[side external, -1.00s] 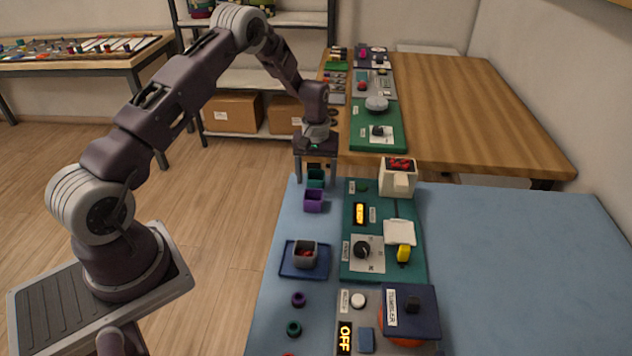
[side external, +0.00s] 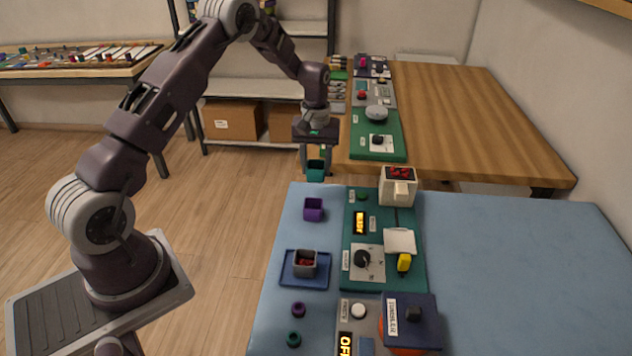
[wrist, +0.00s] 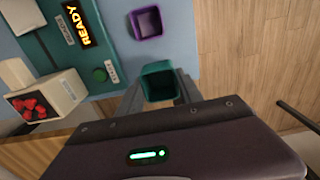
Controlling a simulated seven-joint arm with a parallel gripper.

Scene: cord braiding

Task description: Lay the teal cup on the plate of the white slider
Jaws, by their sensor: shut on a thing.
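The teal cup (side external: 316,174) is between the fingers of my gripper (side external: 316,160), which is shut on it and holds it upright, raised near the far left edge of the blue table. In the wrist view the cup (wrist: 159,84) looks empty, with my gripper's (wrist: 160,92) fingers on both sides. A white square plate (side external: 399,240), which looks like the slider's plate, sits on the teal panel (side external: 376,278) beside a yellow handle (side external: 404,262). The plate looks empty. Part of it shows at the wrist view's top left corner (wrist: 22,14).
A purple cup (side external: 313,209) stands near the table's left edge. A white box with red pieces (side external: 397,186) stands at the panel's far end. A grey cup (side external: 304,264) sits on a blue tray (side external: 292,282). The blue table's right side is clear.

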